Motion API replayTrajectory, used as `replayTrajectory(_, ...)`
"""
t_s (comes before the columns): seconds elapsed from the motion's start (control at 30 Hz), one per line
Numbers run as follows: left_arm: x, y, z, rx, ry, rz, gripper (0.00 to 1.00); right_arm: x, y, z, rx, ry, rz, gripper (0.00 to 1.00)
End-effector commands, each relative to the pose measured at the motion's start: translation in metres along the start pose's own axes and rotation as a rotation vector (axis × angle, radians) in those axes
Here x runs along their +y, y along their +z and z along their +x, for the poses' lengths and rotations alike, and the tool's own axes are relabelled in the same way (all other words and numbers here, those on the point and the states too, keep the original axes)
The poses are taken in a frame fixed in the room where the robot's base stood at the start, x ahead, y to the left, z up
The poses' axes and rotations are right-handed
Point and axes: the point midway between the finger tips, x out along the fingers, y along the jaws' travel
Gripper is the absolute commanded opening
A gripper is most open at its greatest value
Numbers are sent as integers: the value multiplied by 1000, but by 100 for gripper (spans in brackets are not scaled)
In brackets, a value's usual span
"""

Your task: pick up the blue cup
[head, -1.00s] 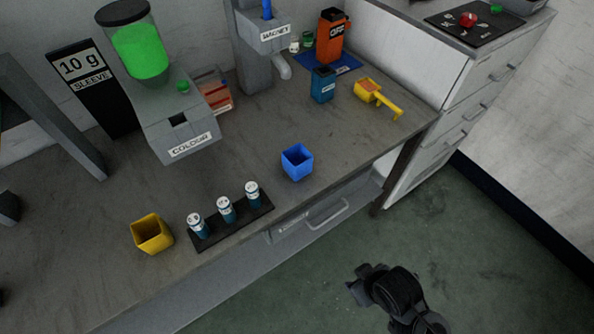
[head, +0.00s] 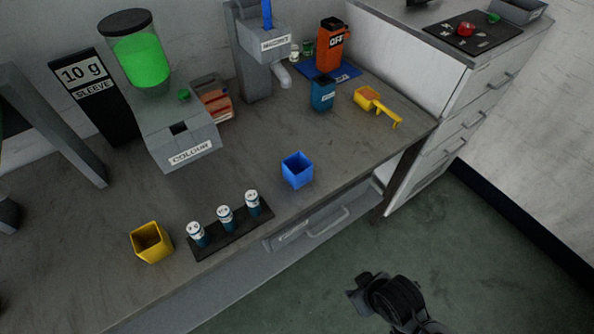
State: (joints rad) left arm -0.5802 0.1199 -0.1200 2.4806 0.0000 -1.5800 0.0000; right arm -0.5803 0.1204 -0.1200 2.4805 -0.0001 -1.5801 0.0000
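The blue cup (head: 297,171) is a square, open-topped cup. It stands upright on the grey bench, near its front edge and right of the rack of vials. My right gripper (head: 358,293) is at the bottom of the head view, over the green floor in front of the bench. It is well apart from the cup, and I cannot tell whether its fingers are open. My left gripper is outside the view.
A yellow cup (head: 151,242) and a black rack (head: 233,236) with 3 vials stand left of the blue cup. Behind are the colour dispenser (head: 184,148), a teal container (head: 322,94) and a yellow scoop (head: 378,105). Bench around the blue cup is clear.

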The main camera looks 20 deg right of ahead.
Motion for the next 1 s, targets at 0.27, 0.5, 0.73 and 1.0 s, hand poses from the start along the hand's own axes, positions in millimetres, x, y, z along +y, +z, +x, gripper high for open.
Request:
replayTrajectory(0.27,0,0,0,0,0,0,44,0,0,0,0,0,0,43)
replayTrajectory(0.5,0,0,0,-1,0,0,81,0,0,0,0,0,0,43)
replayTrajectory(0.73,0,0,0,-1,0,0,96,0,0,0,0,0,0,43)
replayTrajectory(1.0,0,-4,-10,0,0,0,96,0,-3,-10,-1,0,0,43)
